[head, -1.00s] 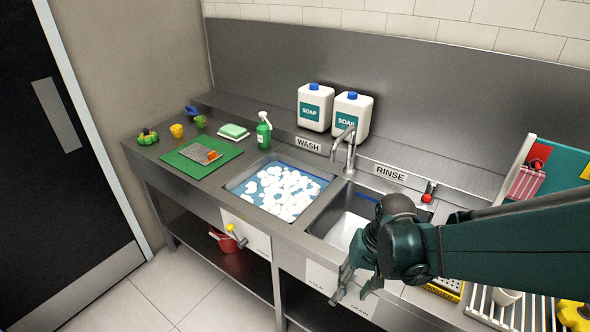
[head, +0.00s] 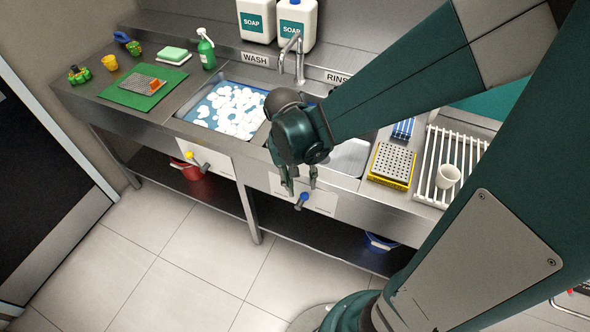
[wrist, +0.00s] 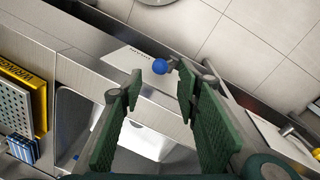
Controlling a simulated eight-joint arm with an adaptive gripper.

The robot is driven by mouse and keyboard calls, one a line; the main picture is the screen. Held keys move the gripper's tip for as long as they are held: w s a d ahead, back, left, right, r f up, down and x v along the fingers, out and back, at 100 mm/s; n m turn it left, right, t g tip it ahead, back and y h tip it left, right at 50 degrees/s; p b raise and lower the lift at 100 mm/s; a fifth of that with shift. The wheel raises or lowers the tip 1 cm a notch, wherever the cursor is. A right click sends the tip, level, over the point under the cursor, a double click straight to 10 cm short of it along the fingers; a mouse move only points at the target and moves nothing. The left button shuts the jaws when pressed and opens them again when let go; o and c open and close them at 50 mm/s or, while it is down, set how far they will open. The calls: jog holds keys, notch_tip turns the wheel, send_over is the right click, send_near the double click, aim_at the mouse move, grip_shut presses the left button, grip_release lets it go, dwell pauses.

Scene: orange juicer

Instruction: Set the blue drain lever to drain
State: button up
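The blue drain lever (head: 304,197) has a round blue knob and a metal stem, mounted on the white panel (head: 323,199) below the rinse sink. In the wrist view, its blue knob (wrist: 159,66) shows just beyond the fingertips, roughly between them, with the grey stem to its right. My gripper (head: 301,184) is at the sink's front edge, just above the knob in the head view. In the wrist view, my gripper (wrist: 160,88) is open, with its two green padded fingers apart and nothing between them. I see no contact with the knob.
A yellow-knobbed lever (head: 191,156) sits on the wash-side panel to the left. The steel counter's front edge runs above the panels. A red bucket (head: 190,180) and a blue bucket (head: 381,242) stand on the lower shelf. The floor in front is clear.

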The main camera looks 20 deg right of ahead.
aim_at(304, 194)
jog(key=shift+f, duration=0.15)
jog(key=shift+s+d+f+b, duration=0.1)
jog(key=shift+d+f+b, duration=0.2)
jog(key=shift+f, duration=0.95)
jog(key=shift+d+f+b, duration=0.1)
jog(key=shift+f+b, duration=0.3)
jog(key=shift+f, duration=0.8)
jog(key=shift+s+d+f+b, duration=0.15)
jog(key=shift+f+b, duration=0.2)
jog(key=shift+f, duration=0.9)
jog(key=shift+c, duration=0.6)
grip_shut()
